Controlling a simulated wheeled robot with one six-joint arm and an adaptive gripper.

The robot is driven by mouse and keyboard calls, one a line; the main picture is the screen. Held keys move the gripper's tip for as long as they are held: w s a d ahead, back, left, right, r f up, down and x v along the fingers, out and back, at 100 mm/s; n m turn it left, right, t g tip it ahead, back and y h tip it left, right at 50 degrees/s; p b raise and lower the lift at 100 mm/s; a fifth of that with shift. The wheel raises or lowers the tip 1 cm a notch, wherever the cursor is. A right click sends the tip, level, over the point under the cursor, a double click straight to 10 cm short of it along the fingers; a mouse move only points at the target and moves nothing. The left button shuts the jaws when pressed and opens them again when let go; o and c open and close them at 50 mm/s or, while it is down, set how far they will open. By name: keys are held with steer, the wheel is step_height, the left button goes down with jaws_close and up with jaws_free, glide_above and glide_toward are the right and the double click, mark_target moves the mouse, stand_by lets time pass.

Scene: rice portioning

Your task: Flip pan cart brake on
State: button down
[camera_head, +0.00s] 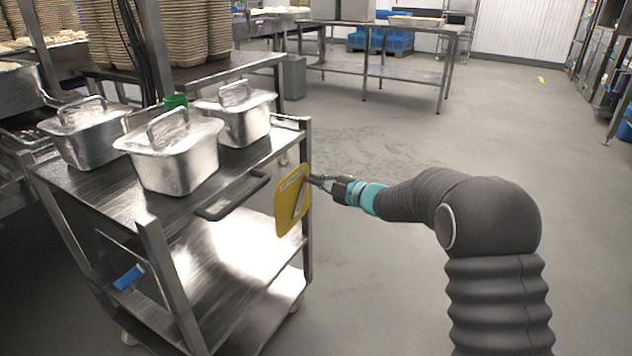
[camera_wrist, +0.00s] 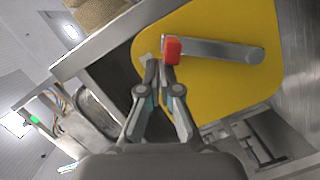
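The pan cart (camera_head: 154,240) is a steel trolley at the left of the head view. On the plate is a grey brake lever (camera_wrist: 220,51) with a red end (camera_wrist: 172,50). The lever lies nearly level across the plate in the wrist view. My gripper (camera_head: 316,182) reaches the plate from the right. In the wrist view its fingertips (camera_wrist: 158,68) are together just beside the red end, with nothing seen between them. I cannot tell whether they touch it.
Several lidded steel pans, one in front (camera_head: 172,158), stand on the cart top. A black handle (camera_head: 233,197) sticks out from the cart edge beside the plate. The floor (camera_head: 400,280) to the right is open.

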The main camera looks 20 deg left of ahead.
steer(key=shift+w+d+f, duration=0.1)
steer(key=shift+w+d, duration=0.05)
steer(key=shift+w, duration=0.05)
steer(key=s+d+r, duration=0.5)
steer(key=d, duration=0.4)
steer(key=shift+s, duration=0.25)
steer(key=shift+f, duration=0.1)
stand_by(0.4)
